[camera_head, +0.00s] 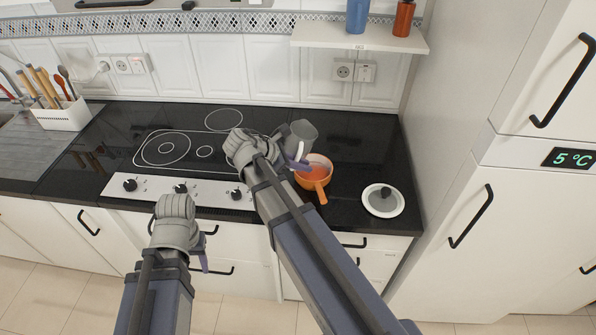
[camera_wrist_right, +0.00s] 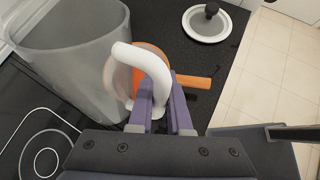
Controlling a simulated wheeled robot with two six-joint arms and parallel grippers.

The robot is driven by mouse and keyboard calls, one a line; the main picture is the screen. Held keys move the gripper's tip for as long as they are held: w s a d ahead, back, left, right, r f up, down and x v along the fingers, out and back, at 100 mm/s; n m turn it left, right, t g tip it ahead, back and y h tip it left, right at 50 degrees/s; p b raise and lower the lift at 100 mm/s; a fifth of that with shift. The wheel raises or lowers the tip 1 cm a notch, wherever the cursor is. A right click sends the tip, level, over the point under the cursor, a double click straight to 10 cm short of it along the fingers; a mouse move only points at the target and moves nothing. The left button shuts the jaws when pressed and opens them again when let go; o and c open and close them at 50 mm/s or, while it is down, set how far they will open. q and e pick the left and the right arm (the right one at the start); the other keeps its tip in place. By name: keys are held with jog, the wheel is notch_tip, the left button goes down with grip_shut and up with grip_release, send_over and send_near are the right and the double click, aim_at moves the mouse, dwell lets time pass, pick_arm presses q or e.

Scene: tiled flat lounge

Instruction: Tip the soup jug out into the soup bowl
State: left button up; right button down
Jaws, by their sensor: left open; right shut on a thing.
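The grey soup jug (camera_head: 303,130) is over the black counter, right of the hob, just behind and left of the orange soup bowl (camera_head: 316,180), which has a side handle. In the right wrist view the jug (camera_wrist_right: 72,62) has a white handle (camera_wrist_right: 150,62), and my right gripper (camera_wrist_right: 166,100) is shut on that handle. The bowl (camera_wrist_right: 125,80) shows partly behind the handle. My right gripper (camera_head: 297,163) is beside the bowl in the head view. The jug's contents are hidden. My left gripper (camera_head: 203,262) is open and empty, low before the counter front.
A white lidded dish (camera_head: 383,212) stands at the counter's right end. The hob (camera_head: 180,150) lies to the left, with a utensil holder (camera_head: 62,116) beyond it. A shelf (camera_head: 360,38) with bottles hangs above. A tall fridge (camera_head: 460,200) bounds the right side.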

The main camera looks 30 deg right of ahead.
pick_arm(q)
jog(key=shift+f+b, duration=2.4)
jog(key=shift+f, duration=0.35)
pick_arm(e)
jog(key=shift+s+d+n+g+h, duration=0.25)
jog(key=shift+d+h, duration=0.2)
jog(key=shift+h, duration=0.4)
jog(key=shift+s+d+n+g+h, duration=0.15)
jog(key=shift+d+g+h, duration=0.25)
jog(key=shift+h, duration=0.45)
pick_arm(q)
jog(key=shift+a, duration=0.1)
pick_arm(e)
jog(key=shift+a, duration=0.1)
